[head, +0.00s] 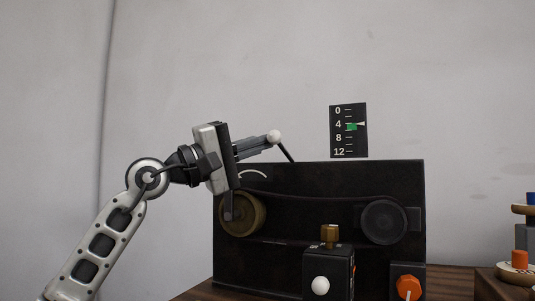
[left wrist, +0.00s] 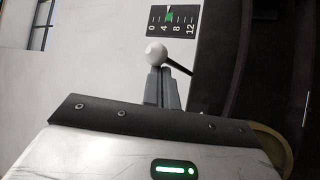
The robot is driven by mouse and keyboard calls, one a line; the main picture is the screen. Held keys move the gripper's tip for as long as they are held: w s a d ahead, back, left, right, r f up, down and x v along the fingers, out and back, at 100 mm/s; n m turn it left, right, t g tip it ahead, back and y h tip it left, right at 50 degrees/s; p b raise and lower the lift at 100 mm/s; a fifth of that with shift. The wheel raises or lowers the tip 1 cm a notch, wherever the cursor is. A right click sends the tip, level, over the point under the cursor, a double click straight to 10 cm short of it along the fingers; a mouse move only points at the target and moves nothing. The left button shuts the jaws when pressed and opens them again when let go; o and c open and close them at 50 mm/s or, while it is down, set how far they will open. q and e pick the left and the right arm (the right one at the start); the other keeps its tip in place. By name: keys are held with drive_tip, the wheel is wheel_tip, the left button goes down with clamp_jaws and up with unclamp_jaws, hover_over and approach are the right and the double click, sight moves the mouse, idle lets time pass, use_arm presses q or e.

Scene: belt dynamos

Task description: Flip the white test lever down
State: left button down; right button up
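A lever with a white ball (head: 274,136) on a thin black rod leans up and left from the top edge of the black machine (head: 319,181). My left gripper (head: 265,142) is level with the ball, at its left. Its two grey fingers look closed together, with their tips at the ball. The left wrist view shows the ball (left wrist: 156,53) at the tips of my left gripper (left wrist: 160,72), wider than any gap between them. The ball's contact with the tips is hard to tell. My right gripper is not in view.
A black scale (head: 348,130) marked 0 to 12 has its pointer near 4. A small black box (head: 328,272) in front carries a brass knob (head: 330,234) and a white knob (head: 320,285). An orange dial (head: 408,287) is at its right. Coloured parts stand far right.

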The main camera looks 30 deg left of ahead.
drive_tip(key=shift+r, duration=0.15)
use_arm(q)
drive_tip(key=shift+f, duration=0.1)
drive_tip(key=b+v, duration=0.6)
drive_tip(key=v, duration=1)
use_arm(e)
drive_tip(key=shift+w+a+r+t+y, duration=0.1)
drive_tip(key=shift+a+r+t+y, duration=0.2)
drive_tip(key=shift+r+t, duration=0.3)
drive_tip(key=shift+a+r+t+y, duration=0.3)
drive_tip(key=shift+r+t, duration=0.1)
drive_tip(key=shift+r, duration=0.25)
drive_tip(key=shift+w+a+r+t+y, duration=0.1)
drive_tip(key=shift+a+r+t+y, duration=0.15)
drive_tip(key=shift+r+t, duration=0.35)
